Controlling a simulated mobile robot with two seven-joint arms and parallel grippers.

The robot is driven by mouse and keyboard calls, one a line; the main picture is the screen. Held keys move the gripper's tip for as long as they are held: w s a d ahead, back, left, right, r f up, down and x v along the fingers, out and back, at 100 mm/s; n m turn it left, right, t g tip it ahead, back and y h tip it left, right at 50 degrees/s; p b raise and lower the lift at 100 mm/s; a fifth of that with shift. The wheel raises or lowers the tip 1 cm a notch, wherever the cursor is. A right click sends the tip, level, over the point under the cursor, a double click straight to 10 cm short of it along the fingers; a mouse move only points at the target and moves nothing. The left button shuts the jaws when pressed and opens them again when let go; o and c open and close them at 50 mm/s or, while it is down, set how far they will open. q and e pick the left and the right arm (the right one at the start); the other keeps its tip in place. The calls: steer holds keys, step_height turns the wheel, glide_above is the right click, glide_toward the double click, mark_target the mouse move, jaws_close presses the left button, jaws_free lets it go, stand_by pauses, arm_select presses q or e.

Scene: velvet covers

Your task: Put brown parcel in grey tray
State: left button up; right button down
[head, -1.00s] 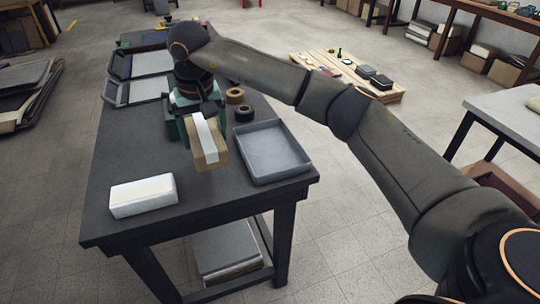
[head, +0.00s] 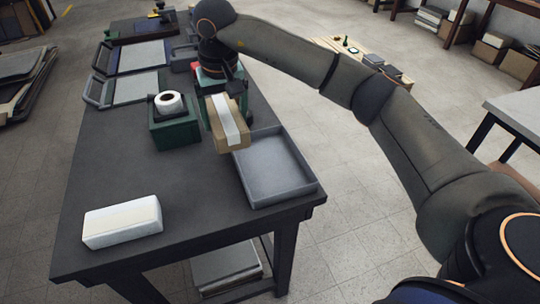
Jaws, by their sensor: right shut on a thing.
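The brown parcel (head: 217,128) has a pale band along its top and is held at the left edge of the grey tray, above the table. The grey tray (head: 280,183) is shallow, looks empty and lies on the right side of the dark table. My right gripper (head: 221,92) is shut on the parcel's far end; its fingers are partly hidden by the wrist and parcel. The parcel overlaps the tray's far left corner in the picture. My left gripper is not in view.
A white box (head: 122,222) lies at the table's front left. A green box (head: 174,131) with a white roll (head: 168,102) stands left of the parcel. Frames and trays lie further back. The table's front middle (head: 200,205) is clear.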

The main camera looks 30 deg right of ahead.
steer(key=s+d+f, duration=0.2)
steer(key=s+d, duration=0.1)
steer(key=d, duration=0.1)
glide_above(269, 165)
steer(key=f, duration=0.4)
steer(key=shift+w+a+f+b, duration=0.1)
steer(key=shift+a+f+b, duration=0.25)
steer(key=shift+f, duration=0.05)
steer(key=shift+s+d+f, duration=0.2)
steer(key=shift+f, duration=0.15)
steer(key=shift+s+d+f, duration=0.1)
steer(key=shift+d+f, duration=0.05)
steer(key=shift+f, duration=1.7)
jaws_free()
